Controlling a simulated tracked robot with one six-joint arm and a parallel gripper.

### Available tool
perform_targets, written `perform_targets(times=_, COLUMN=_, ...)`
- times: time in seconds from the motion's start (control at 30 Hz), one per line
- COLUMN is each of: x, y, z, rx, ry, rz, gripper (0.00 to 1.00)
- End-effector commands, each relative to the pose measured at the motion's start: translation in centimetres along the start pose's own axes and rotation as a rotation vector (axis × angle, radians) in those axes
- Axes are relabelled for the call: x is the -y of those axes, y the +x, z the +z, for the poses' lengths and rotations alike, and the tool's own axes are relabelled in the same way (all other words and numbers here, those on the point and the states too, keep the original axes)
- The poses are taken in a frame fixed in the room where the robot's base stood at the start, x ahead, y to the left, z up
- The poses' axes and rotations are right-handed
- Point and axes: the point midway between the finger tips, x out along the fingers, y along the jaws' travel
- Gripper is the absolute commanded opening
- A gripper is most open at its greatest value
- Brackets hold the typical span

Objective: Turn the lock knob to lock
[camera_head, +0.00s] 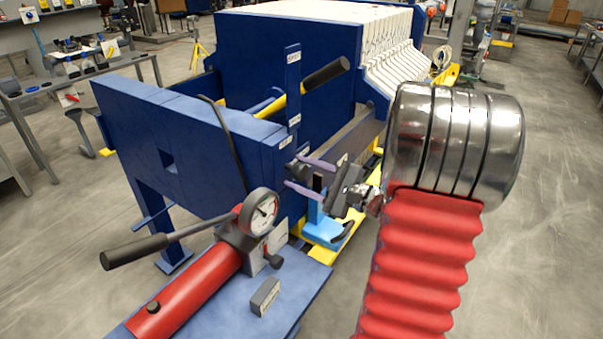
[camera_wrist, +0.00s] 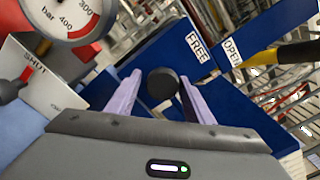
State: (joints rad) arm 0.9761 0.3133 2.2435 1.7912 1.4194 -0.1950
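A dark round knob (camera_wrist: 162,84), which I take for the lock knob, faces the wrist camera in front of a blue plate. A FREE label (camera_wrist: 197,46) is on the blue metal up and right of it. My gripper (camera_wrist: 160,90) is open, with one lilac finger on each side of the knob and a narrow gap showing on both sides. I cannot tell how deep the knob sits between the fingertips. In the head view my gripper (camera_head: 298,176) is beside the press's blue end frame, and the knob cannot be made out clearly there.
A pressure gauge (camera_head: 259,211), a red cylinder (camera_head: 190,293) and a black-handled pump lever (camera_head: 150,247) stand close to my gripper. A SHUT-labelled plate (camera_wrist: 38,75) is at left in the wrist view. A black-and-yellow lever (camera_head: 322,74) rises above, near an OPEN label (camera_wrist: 232,51).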

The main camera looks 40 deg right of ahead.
Motion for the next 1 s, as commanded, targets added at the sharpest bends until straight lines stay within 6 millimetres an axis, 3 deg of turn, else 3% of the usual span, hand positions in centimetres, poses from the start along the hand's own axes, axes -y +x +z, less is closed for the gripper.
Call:
perform_targets(times=0.1, x=0.1, y=0.0, z=0.1, rx=0.002, ry=-0.003, rz=-0.001, gripper=0.56)
perform_targets(times=0.53, x=0.3, y=-0.7, z=0.2, rx=0.004, ry=-0.006, rz=-0.004, gripper=0.56)
perform_targets(times=1.0, x=0.2, y=-6.6, z=0.1, rx=0.002, ry=-0.005, rz=-0.005, gripper=0.56)
